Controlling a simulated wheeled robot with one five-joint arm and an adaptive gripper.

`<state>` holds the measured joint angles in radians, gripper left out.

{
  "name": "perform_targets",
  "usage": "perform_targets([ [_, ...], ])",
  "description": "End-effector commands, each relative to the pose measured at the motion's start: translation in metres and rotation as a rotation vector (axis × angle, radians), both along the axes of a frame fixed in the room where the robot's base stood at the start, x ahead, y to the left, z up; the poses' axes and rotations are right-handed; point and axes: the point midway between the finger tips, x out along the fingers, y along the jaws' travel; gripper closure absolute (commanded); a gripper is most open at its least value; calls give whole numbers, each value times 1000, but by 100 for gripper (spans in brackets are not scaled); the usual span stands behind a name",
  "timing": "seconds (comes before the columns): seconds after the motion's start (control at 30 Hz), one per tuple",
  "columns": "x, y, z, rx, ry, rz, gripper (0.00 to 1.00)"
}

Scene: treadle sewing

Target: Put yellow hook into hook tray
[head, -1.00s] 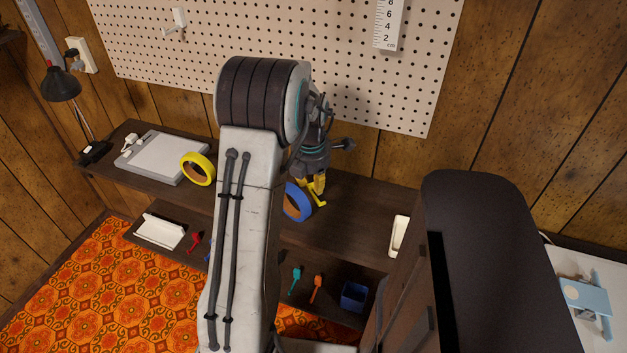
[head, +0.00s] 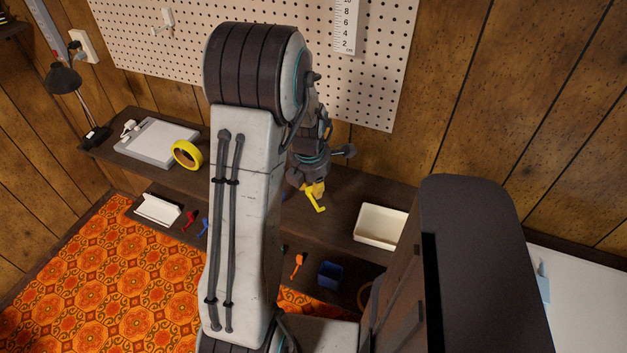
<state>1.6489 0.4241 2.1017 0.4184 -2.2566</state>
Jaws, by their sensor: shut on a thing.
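My gripper (head: 312,187) is shut on the yellow hook (head: 318,205) and points down above the dark upper shelf. The hook hangs below the fingers with its bent end toward the lower right. A cream open tray (head: 380,240) stands on the same shelf to the right of the gripper, apart from the hook.
The dark shelf (head: 340,208) is clear between hook and tray. A yellow tape roll (head: 187,154) and grey board (head: 158,142) lie left. Below are red (head: 189,221) and orange hooks (head: 297,265), a blue bin (head: 330,275) and a white holder (head: 158,209). A pegboard hangs behind.

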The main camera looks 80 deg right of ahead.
Motion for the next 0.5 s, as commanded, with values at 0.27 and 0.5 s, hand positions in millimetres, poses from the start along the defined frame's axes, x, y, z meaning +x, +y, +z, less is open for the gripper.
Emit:
perform_targets([
  [0.27, 0, -3, -7, -1, 0, -2, 100],
  [0.5, 0, -3, -22, -1, 0, -2, 100],
])
